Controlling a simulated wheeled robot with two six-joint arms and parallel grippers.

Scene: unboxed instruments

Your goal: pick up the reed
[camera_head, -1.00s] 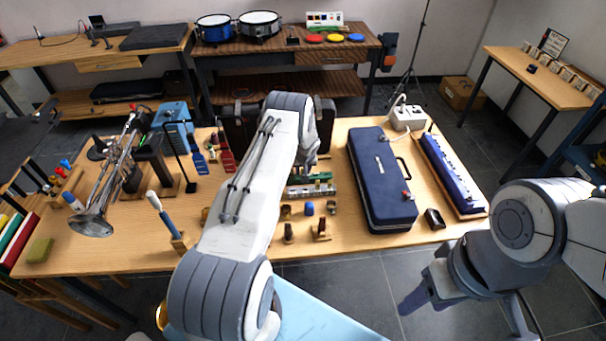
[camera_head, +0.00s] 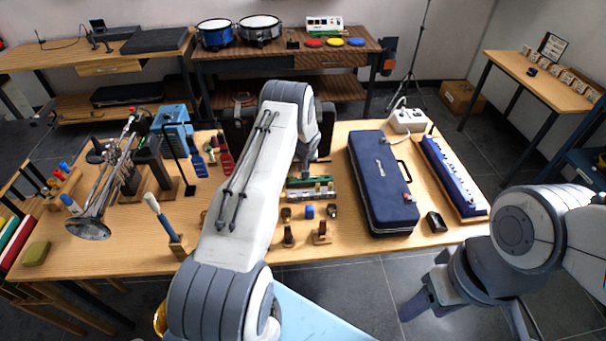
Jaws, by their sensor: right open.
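I cannot make out the reed for certain; it is too small or hidden among the small items at the front middle of the table. Two small wooden stands, a left one (camera_head: 289,237) and a right one (camera_head: 321,235), stand there with a blue cylinder (camera_head: 309,212) behind them. My left arm reaches over the table, and its gripper (camera_head: 306,163) points down behind the arm, near a small rack (camera_head: 311,189); its fingers are mostly hidden. My right gripper (camera_head: 424,299) is open and empty, in front of the table's front edge.
A dark blue case (camera_head: 380,175) and a long blue instrument (camera_head: 452,177) lie on the right of the wooden table (camera_head: 345,245). A trumpet (camera_head: 105,190) stands at the left. A blue-handled tool (camera_head: 160,215) stands upright near the front edge. Bare wood shows along the front.

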